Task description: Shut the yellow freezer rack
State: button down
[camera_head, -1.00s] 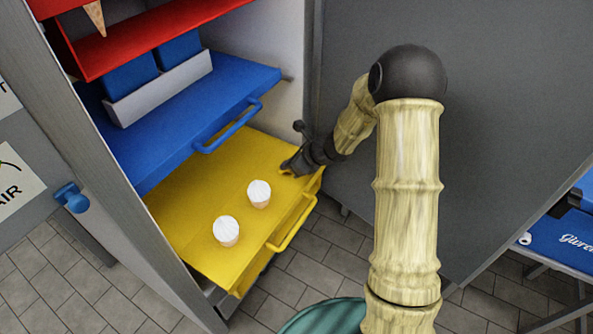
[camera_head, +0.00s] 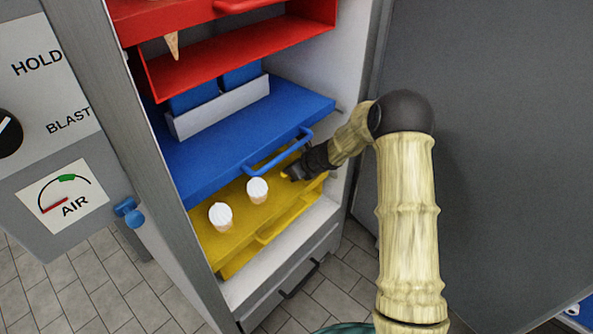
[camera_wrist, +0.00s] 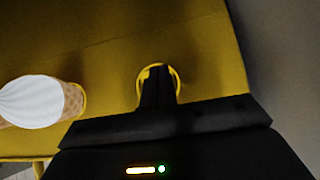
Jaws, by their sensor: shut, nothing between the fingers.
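The yellow rack (camera_head: 235,246) is the lowest coloured rack in the freezer, below the blue one. It sits mostly inside the cabinet, its front and handle (camera_head: 288,219) just behind the white sill. Two white-topped cones stand upright on it, one at left (camera_head: 220,216) and one at right (camera_head: 257,190). My gripper (camera_head: 290,174) is low over the right part of the rack. In the wrist view its shut, empty fingers (camera_wrist: 158,88) are over a yellow-rimmed round hole (camera_wrist: 177,75) in the rack. A cone (camera_wrist: 35,102) is left of them. Contact is unclear.
The blue rack (camera_head: 230,140) with a handle sticks out above the yellow one, close over my gripper. A red rack (camera_head: 240,52) is higher. The grey open door (camera_head: 480,150) stands right of my arm. A dark-handled drawer (camera_head: 298,280) is below.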

jog(key=shift+w+a+r, duration=0.1)
jog(key=shift+w+r, duration=0.05)
jog(key=shift+w, duration=0.05)
dwell(0.4)
jog(key=p+v, duration=0.1)
jog(key=v, duration=0.4)
jog(key=s+d+b, duration=0.1)
jog(key=s+d, duration=0.7)
jog(key=shift+s+d, duration=0.35)
jog(key=shift+d, duration=0.05)
